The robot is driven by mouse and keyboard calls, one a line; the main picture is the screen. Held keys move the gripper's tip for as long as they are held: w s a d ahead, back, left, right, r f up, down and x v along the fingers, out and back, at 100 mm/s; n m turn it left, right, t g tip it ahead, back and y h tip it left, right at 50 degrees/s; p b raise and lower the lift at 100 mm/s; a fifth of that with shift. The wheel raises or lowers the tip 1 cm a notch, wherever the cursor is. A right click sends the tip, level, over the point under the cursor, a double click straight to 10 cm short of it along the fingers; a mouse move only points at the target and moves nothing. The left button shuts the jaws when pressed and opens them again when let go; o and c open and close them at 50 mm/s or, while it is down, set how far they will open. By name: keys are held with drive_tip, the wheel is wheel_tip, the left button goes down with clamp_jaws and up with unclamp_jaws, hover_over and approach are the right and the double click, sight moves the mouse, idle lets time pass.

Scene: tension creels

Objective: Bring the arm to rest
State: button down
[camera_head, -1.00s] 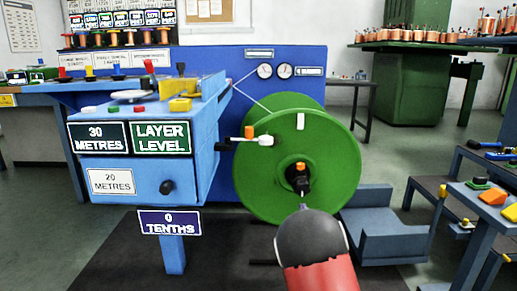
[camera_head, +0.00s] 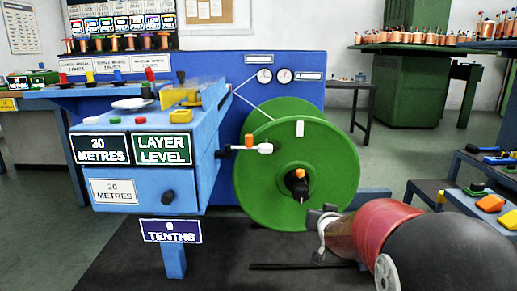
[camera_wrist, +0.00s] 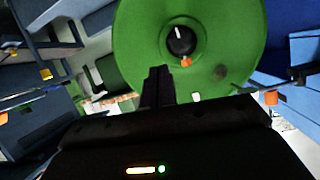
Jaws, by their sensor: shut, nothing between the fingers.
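My gripper (camera_head: 322,216) is at the end of my red and black arm, low in front of the green reel (camera_head: 330,160) in the head view. Its fingers are together and hold nothing. In the wrist view my gripper (camera_wrist: 158,75) points toward the green reel (camera_wrist: 225,60). The reel's black hub (camera_head: 296,182) with a small orange piece is just up and left of the gripper; I cannot tell the exact gap. The hub (camera_wrist: 180,42) also shows in the wrist view.
A blue machine (camera_head: 135,150) with signs and a dark knob stands left of the reel. A white-tipped crank with an orange piece (camera_head: 249,141) sticks out beside it. A bench with coloured parts (camera_head: 485,195) is at the right. Dark matting (camera_head: 120,265) covers the floor.

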drive_tip(key=s+a+r+n+g+p, duration=0.1)
drive_tip(key=s+r+g+p, duration=0.2)
drive_tip(key=s, duration=1.5)
drive_tip(key=s+a+r+n+g+y+p, duration=0.1)
drive_tip(key=s+r+g+p, duration=0.2)
drive_tip(key=s, duration=1.5)
wheel_tip(320, 180, up, 2)
drive_tip(key=shift+a+r+g+p, duration=0.15)
drive_tip(key=shift+a+g+p, duration=0.2)
drive_tip(key=shift+g, duration=0.65)
